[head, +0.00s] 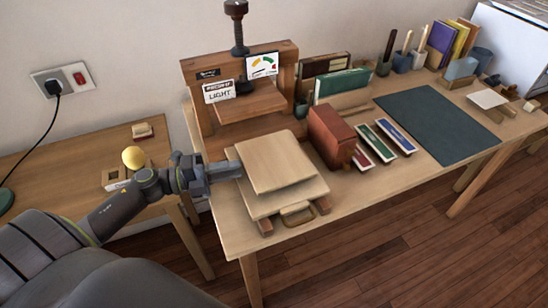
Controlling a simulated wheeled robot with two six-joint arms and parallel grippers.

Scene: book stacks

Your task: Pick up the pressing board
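A pale wooden board (275,161), which looks like the pressing board, lies on top of a stack near the table's front left corner. Under it is a second, wider pale board (318,188) on small reddish-brown blocks, with a brass-coloured handle at its front. My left gripper (232,171) comes in from the left, with its fingertips at the left edge of the stack. I cannot tell whether the fingers touch or hold a board, or how far apart they are. My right gripper is not in view.
A wooden screw press (240,100) with a "LIGHT" sign stands behind the boards. A dark green mat (435,125) lies farther right. A lower side table (60,170) is at left.

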